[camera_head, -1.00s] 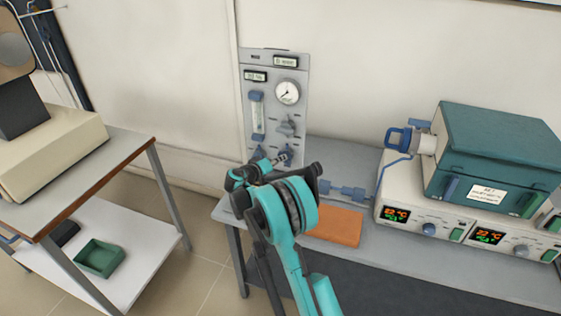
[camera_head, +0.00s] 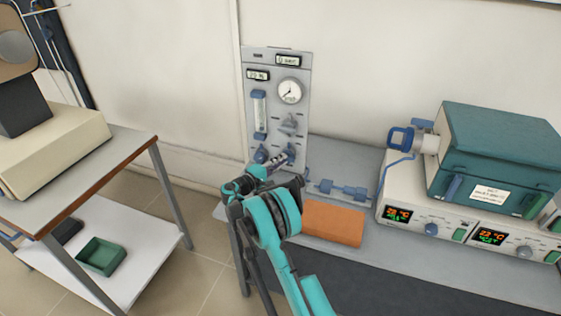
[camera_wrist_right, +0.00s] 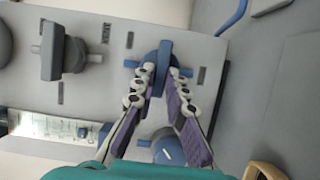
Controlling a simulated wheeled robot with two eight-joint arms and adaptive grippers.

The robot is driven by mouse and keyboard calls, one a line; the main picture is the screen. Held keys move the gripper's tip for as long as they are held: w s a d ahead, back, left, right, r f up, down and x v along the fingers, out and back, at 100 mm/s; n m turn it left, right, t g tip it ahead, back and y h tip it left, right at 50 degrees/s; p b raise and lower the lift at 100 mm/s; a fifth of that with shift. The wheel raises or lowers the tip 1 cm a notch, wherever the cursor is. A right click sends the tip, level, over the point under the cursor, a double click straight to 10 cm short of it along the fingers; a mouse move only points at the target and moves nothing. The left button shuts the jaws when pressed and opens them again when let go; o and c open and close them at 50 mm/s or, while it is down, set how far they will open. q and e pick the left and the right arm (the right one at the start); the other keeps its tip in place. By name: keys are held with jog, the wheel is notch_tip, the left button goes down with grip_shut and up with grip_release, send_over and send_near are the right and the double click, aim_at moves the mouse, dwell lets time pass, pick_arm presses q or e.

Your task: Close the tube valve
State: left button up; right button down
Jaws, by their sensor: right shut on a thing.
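A grey upright panel (camera_head: 276,98) carries a round gauge (camera_head: 290,91), a flow tube (camera_head: 259,112) and several valves. The blue lower right valve handle (camera_head: 290,149) also shows in the right wrist view (camera_wrist_right: 163,52). My right gripper (camera_head: 281,160) is at this handle; its two fingers (camera_wrist_right: 160,82) are shut on it from both sides in the right wrist view. A second blue valve (camera_head: 261,153) sits left of it. My left gripper is out of view.
An orange block (camera_head: 333,223) lies on the grey bench (camera_head: 335,153) right of my gripper, in front of blue tube fittings (camera_head: 343,189). Farther right stands a teal furnace (camera_head: 500,150) on a control unit with displays. A separate table (camera_head: 118,145) stands left.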

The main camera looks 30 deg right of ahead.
jog(key=shift+f+n, duration=0.1)
jog(key=shift+n, duration=0.2)
jog(key=c, duration=1.5)
grip_release()
jog(key=shift+c, duration=0.2)
jog(key=v, duration=1.2)
jog(key=shift+w+f, duration=0.1)
